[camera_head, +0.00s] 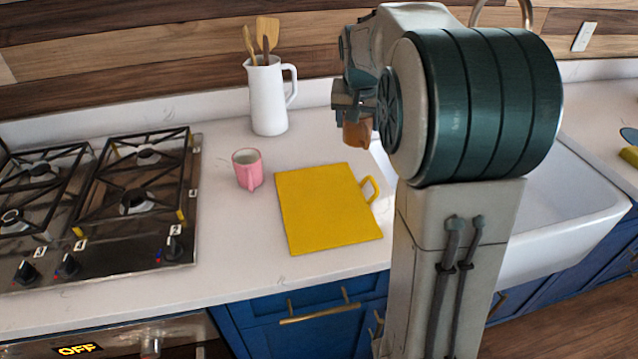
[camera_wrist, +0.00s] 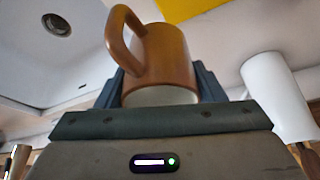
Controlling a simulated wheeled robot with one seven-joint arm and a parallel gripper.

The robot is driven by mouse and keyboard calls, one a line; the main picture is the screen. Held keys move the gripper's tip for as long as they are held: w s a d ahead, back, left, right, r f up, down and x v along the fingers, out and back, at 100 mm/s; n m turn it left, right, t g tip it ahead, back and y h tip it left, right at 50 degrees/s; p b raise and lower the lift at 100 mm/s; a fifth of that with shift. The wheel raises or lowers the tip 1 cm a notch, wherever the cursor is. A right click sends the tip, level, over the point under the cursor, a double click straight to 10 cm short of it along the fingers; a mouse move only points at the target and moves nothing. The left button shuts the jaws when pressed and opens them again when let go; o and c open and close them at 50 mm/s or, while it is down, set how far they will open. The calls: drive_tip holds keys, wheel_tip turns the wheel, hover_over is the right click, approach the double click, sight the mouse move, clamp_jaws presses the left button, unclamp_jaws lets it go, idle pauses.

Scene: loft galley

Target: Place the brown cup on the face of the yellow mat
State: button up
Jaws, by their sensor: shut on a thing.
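The brown cup (camera_wrist: 165,62) is held between the fingers of my gripper (camera_wrist: 160,90) in the wrist view, its handle toward the upper left. In the head view the brown cup (camera_head: 357,132) shows just below my gripper (camera_head: 354,112), raised above the counter near the sink's left side. The yellow mat (camera_head: 325,208) lies flat on the counter, below and to the left of the cup in the picture, with a loop handle on its right. Its face is bare. A yellow corner of the mat (camera_wrist: 190,8) shows at the top of the wrist view.
A pink mug (camera_head: 247,170) stands just left of the mat. A white pitcher (camera_head: 267,95) with wooden utensils stands behind. A gas stove (camera_head: 110,200) is at left, a white sink (camera_head: 560,200) at right. The counter's front edge runs close below the mat.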

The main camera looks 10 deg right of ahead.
drive_tip(key=s+a+f, duration=0.2)
drive_tip(key=a, duration=0.1)
drive_tip(key=s+a+f, duration=0.2)
drive_tip(key=a, duration=0.1)
drive_tip(key=s+a+f, duration=0.2)
drive_tip(key=s+a, duration=0.1)
drive_tip(key=shift+a+f+p, duration=0.25)
drive_tip(key=shift+f+p, duration=0.05)
drive_tip(key=shift+f, duration=2.05)
drive_tip(key=shift+f, duration=0.1)
drive_tip(key=o, duration=0.7)
drive_tip(key=shift+f, duration=0.1)
drive_tip(key=o, duration=0.4)
drive_tip(key=shift+r, duration=0.2)
